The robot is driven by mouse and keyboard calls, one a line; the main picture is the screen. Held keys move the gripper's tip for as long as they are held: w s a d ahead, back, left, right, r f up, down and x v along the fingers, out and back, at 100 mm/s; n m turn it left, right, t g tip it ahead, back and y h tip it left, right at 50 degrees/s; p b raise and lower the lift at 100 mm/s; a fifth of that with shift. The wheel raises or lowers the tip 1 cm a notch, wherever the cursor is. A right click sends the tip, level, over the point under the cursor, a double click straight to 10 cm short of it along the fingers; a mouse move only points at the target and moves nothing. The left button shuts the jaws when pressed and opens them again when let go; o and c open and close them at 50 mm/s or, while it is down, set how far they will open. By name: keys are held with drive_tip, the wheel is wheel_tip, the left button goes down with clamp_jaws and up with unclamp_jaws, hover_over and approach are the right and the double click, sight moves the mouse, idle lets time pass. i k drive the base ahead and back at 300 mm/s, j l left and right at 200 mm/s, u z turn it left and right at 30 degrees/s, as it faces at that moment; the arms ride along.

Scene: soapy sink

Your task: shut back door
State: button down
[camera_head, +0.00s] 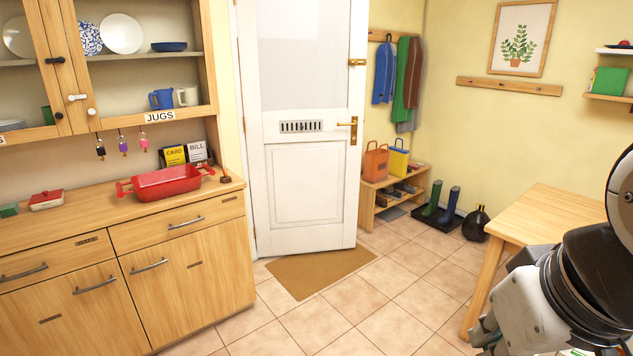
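The white back door (306,190) stands in the middle of the view, hinged at its left side. It is swung open, with its free right edge standing out in front of the coats and bench behind it. A brass handle (347,124) and a brass lock (357,62) sit near that free edge. A vent plate is set in its middle. My arm shows at the lower right, well apart from the door. My gripper is at the bottom edge, mostly cut off, and its fingers cannot be made out.
A brown mat (318,270) lies at the door's foot. A wooden dresser (190,275) stands at the left. A wooden table (545,212) is at the right. Boots (449,203), a dark round jar (476,222) and a bench (368,203) are behind. The tiled floor between is clear.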

sight(295, 55)
drive_tip(key=i+z, duration=0.2)
drive_tip(key=i, duration=2.05)
drive_tip(key=i+l+u, duration=0.2)
drive_tip(key=i, duration=0.3)
drive_tip(key=i+u, duration=0.15)
drive_tip(key=i, duration=0.35)
drive_tip(key=i+l+u, duration=0.2)
drive_tip(key=i, duration=0.3)
drive_tip(key=i+l+u, duration=0.15)
drive_tip(key=i+l, duration=0.2)
drive_tip(key=i, duration=0.1)
